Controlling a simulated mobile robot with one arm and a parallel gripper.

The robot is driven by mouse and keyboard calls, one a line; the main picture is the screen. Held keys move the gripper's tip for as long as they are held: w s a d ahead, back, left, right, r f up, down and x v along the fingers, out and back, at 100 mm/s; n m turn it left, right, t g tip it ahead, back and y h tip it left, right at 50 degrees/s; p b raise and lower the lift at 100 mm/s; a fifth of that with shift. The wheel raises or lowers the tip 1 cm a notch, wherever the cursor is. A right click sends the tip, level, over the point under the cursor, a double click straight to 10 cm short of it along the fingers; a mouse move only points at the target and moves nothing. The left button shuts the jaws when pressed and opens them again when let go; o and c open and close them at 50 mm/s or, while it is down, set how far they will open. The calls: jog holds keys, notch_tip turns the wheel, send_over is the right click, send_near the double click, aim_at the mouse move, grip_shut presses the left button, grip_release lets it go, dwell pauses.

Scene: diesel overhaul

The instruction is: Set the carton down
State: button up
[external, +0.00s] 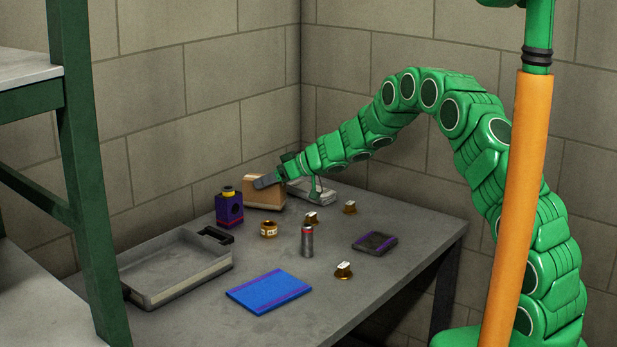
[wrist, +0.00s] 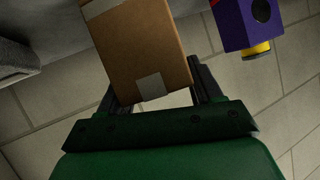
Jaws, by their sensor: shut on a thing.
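The brown carton (external: 263,192) is near the back of the grey table (external: 345,290), by the wall. My gripper (external: 268,182) is shut on it, coming from the right. In the wrist view the carton (wrist: 137,45) sits between the two dark fingers, with a pale tape strip on its near face. It looks upright in the external view. Its underside is very close to the tabletop; I cannot tell whether it touches.
A purple container with a yellow cap (external: 229,208) stands just left of the carton. A grey object (external: 315,193) is to its right. A grey tray (external: 180,268), blue folder (external: 268,291), grey cylinder (external: 307,241), dark flat case (external: 375,242) and small brass parts occupy the table.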

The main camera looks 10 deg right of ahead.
jog(key=shift+f, duration=0.25)
jog(key=o, duration=1.5)
jog(key=shift+f, duration=0.1)
jog(key=v, duration=1.2)
